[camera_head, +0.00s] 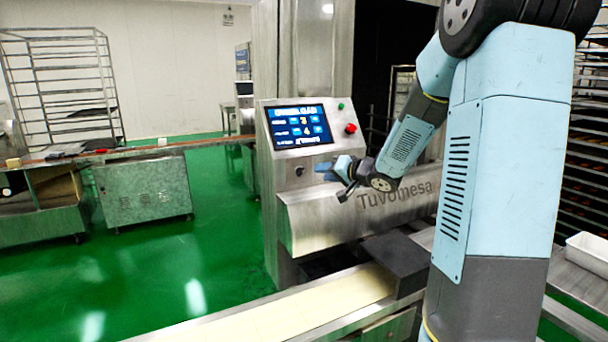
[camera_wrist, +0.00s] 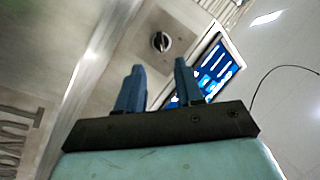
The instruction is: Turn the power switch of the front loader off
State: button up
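The power switch (camera_head: 299,171) is a small dark rotary knob on the front loader's steel panel, below the blue screen (camera_head: 298,127). In the wrist view the knob (camera_wrist: 160,41) is round and black with a pale ring and a light mark on it. My gripper (camera_head: 338,170) is just right of the knob in the head view. In the wrist view the two blue fingers (camera_wrist: 160,67) are apart with nothing between them. The knob shows beyond the fingertips, roughly in line with the gap. The fingers do not appear to touch it.
A red button (camera_head: 350,129) and a green button (camera_head: 341,106) sit beside the screen. A rounded steel cover (camera_head: 330,218) juts out below my gripper. A pale conveyor belt (camera_head: 320,306) runs in front. Green floor (camera_head: 215,200) lies open at left.

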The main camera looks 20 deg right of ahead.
aim_at(303, 173)
jog(key=x, duration=0.9)
jog(key=shift+w+a, duration=0.1)
jog(key=shift+w, duration=0.1)
grip_shut()
